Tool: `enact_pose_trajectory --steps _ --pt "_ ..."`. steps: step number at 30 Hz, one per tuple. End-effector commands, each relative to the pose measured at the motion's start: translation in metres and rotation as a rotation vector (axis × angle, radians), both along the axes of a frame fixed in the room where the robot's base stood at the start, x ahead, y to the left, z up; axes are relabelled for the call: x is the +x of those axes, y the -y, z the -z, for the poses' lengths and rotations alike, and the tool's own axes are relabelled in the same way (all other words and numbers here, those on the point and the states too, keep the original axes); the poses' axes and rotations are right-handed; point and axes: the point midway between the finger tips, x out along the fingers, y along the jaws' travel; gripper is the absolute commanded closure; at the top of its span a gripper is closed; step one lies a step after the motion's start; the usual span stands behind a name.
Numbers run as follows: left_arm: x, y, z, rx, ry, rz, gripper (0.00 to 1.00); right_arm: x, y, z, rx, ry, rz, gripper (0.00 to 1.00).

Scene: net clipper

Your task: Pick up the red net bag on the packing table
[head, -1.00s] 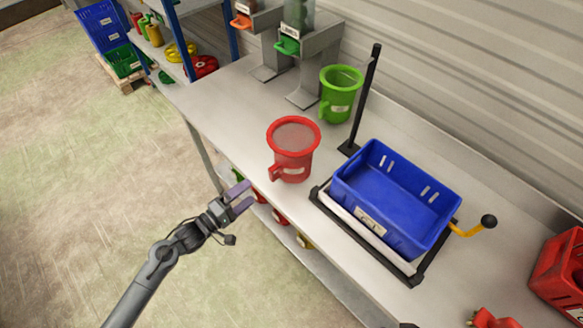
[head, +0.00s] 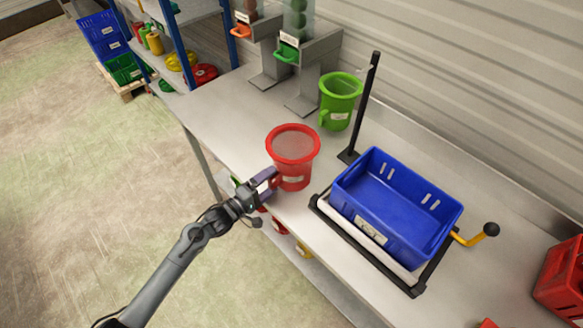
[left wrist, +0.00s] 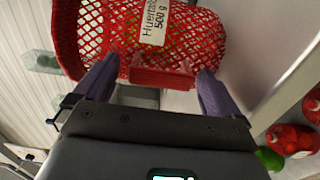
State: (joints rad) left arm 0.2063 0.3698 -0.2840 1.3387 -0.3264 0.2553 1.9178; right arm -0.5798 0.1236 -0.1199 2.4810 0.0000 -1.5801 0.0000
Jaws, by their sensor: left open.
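The red net bag (head: 293,160) stands upright on the packing table (head: 225,115), with a wide round rim, a side handle and a pale label. In the left wrist view its red mesh (left wrist: 200,35) and a label reading "500 g" fill the upper part. My left gripper (head: 272,180) is open at the bag's lower near-left side, by the handle. In the left wrist view the handle (left wrist: 160,76) lies between the two purple fingers of that gripper (left wrist: 157,85); I cannot tell whether they touch it. My right gripper is not in view.
A blue crate (head: 345,200) sits on a black-framed scale right of the bag. A green net bag (head: 339,103) stands behind, beside a black post (head: 366,105). Two grey dispensers (head: 318,70) are at the back, and a red crate (head: 562,275) is at the right.

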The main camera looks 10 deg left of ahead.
Motion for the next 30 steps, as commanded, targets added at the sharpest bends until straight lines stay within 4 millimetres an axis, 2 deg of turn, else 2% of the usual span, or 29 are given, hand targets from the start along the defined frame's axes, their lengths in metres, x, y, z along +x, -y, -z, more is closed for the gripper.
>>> enact_pose_trajectory --steps 9,20,26,30 --pt "0.0036 0.0028 0.0005 0.001 -0.001 0.000 0.02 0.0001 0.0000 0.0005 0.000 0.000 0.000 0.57" --pt "0.0034 0.0025 0.0006 0.001 -0.001 0.000 0.57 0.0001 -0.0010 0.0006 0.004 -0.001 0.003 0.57" --pt "0.0034 0.0024 0.0001 0.001 -0.001 0.000 0.57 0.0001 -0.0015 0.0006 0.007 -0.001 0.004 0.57" --pt "0.0036 0.0025 -0.0071 -0.001 0.001 0.000 0.57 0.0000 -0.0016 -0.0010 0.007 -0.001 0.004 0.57"
